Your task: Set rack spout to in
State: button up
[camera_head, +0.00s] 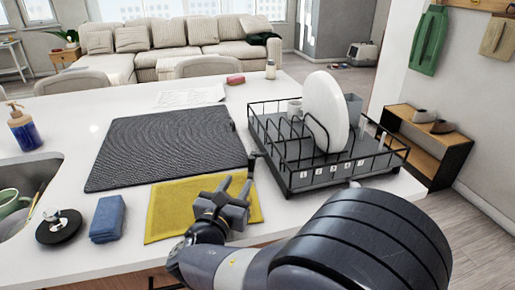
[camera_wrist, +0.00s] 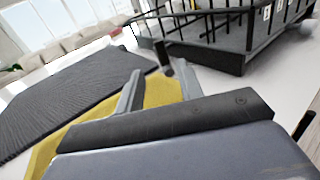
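The black wire dish rack (camera_head: 330,176) stands on the right of the white counter, holding a large white plate (camera_head: 324,112) and a cup. A small black piece that looks like the rack spout (camera_head: 252,160) sticks out from the tray's left side, near its front corner. In the wrist view the spout (camera_wrist: 163,66) shows just beyond my fingertips, roughly between them, with the rack (camera_wrist: 200,57) behind. My gripper (camera_head: 237,183) is open and empty above the yellow cloth, close to the spout. I cannot tell whether a finger touches it.
The yellow cloth (camera_head: 165,212) lies below my gripper. A dark ribbed mat (camera_head: 165,145) lies left of the rack. The rack's wires stand close on the right.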

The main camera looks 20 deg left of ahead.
aim_at(250, 163)
jog(key=w, duration=1)
jog(key=shift+w+d, duration=0.2)
jog(key=shift+w, duration=0.1)
jog(key=shift+c, duration=0.6)
grip_shut()
